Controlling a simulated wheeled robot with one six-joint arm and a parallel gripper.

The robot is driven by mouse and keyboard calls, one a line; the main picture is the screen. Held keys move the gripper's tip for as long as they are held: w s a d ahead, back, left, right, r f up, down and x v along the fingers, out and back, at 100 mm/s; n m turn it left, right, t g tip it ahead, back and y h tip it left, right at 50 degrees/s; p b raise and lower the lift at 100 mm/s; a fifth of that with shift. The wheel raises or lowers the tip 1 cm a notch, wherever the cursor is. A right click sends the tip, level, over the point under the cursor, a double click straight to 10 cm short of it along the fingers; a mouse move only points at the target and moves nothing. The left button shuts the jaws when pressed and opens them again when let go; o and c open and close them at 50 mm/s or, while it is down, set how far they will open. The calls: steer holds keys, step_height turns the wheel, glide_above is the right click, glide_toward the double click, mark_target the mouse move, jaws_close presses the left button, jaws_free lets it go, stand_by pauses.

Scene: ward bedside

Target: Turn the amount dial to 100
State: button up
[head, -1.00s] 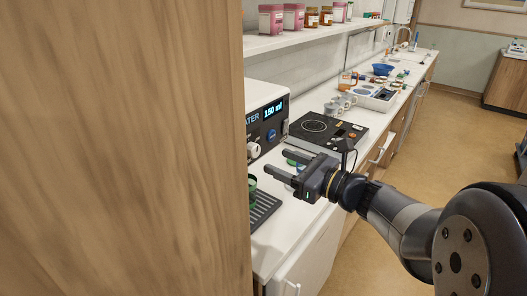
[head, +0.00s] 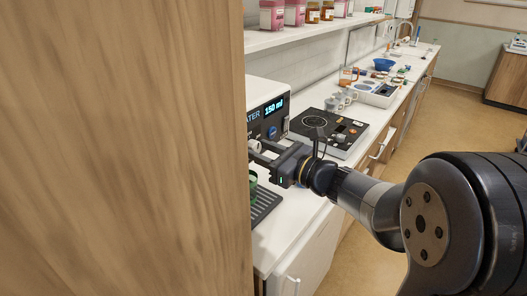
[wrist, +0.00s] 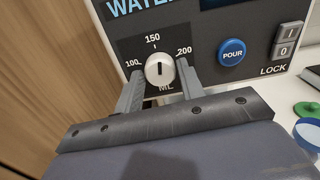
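The amount dial (wrist: 160,70) is a white knob on the dark front panel of the water dispenser (head: 268,108), with marks 100, 150 and 200 around it. Its dark pointer line stands about upright, toward 150. The display (head: 274,106) reads 150 ml. My gripper (wrist: 158,88) is open in front of the panel, with one finger on each side of the dial. I cannot tell whether the fingers touch it. In the head view my gripper (head: 256,152) is at the dispenser front, and the dial is partly hidden behind it.
A blue POUR button (wrist: 232,52) and a LOCK switch (wrist: 287,44) are right of the dial. A green cup (head: 252,188) stands by the drip tray (head: 265,205) below. A wooden panel (head: 120,150) blocks the left. A black hob (head: 328,132) lies to the right.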

steer(key=c, duration=0.6)
steer(key=shift+o, duration=0.2)
steer(key=shift+f+n+b, duration=0.1)
steer(key=shift+n+b, duration=0.2)
steer(key=shift+b, duration=0.4)
steer(key=shift+f+n+b, duration=0.15)
steer(key=shift+n+b, duration=0.45)
steer(key=shift+b, duration=0.45)
steer(key=n+b, duration=1.3)
steer(key=b, duration=0.5)
steer(key=shift+b, duration=0.3)
steer(key=shift+n+b, duration=0.55)
steer(key=shift+n, duration=0.15)
steer(key=shift+r, duration=0.2)
